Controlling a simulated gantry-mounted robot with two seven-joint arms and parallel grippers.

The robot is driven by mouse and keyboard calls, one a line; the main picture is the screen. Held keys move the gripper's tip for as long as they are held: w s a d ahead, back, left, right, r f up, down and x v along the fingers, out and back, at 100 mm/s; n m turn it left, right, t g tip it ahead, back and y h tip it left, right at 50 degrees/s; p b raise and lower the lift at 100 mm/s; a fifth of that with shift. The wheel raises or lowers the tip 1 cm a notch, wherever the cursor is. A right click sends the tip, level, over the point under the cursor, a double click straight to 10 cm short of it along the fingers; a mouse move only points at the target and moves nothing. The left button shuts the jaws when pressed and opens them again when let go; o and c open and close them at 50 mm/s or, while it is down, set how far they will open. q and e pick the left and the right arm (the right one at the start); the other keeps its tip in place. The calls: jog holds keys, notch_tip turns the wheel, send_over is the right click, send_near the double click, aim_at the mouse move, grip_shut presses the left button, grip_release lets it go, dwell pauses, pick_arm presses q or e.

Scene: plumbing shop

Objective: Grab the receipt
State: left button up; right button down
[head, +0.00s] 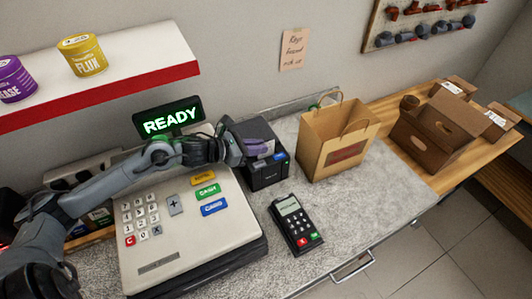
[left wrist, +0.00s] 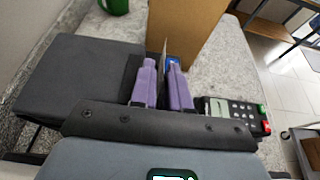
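The black receipt printer (head: 270,174) stands on the counter to the right of the cash register. My left gripper (head: 262,147) reaches over its top from the left. In the left wrist view, the two purple fingers of the gripper (left wrist: 165,88) are apart above the printer (left wrist: 75,80). A thin pale sheet, seen nearly edge-on, looks like the receipt (left wrist: 164,52) and stands between or just beyond the fingertips. I cannot tell whether the fingers touch it. In the head view I cannot make out the receipt. My right gripper is in neither view.
The cash register (head: 185,225) lies below my left arm, with a lit READY display (head: 170,117) behind. A card terminal (head: 296,222) stands in front of the printer. A paper bag (head: 338,140) is close on the right; cardboard boxes (head: 435,130) are beyond.

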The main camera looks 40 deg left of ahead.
aim_at(271, 146)
pick_arm(q)
jog(key=shift+p+x, duration=0.35)
jog(key=shift+x, duration=2.2)
jog(key=shift+d+r, duration=0.1)
jog(key=shift+d, duration=0.05)
grip_shut()
